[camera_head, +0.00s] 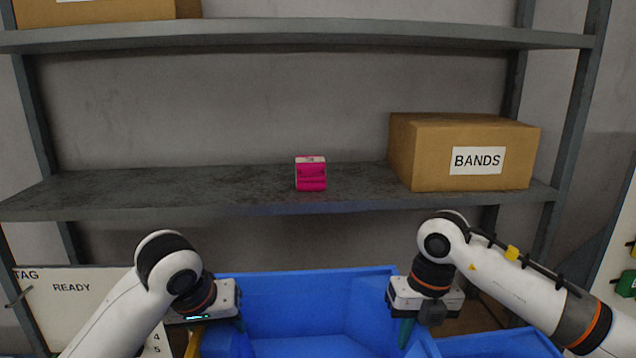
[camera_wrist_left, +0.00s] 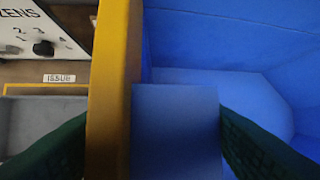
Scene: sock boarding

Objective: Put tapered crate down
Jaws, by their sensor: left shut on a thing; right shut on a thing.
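The tapered crate (camera_head: 320,300) is blue and open-topped, at the lower middle of the head view. Its lower part is cut off by the picture edge. My left gripper (camera_head: 236,324) is shut on its left side, and my right gripper (camera_head: 405,332) is shut on its right side. In the left wrist view, dark green fingers (camera_wrist_left: 165,145) stand either side of a blue piece of the crate (camera_wrist_left: 178,125). The crate's inside shows at the right there. Whether the crate's underside touches anything is hidden.
A yellow bar (camera_wrist_left: 112,85) runs close beside the crate's left side. A second blue bin (camera_head: 500,346) is at lower right. The shelf (camera_head: 210,190) behind holds a pink-and-white pack (camera_head: 311,175) and a BANDS box (camera_head: 430,160). A READY board (camera_head: 60,310) stands left.

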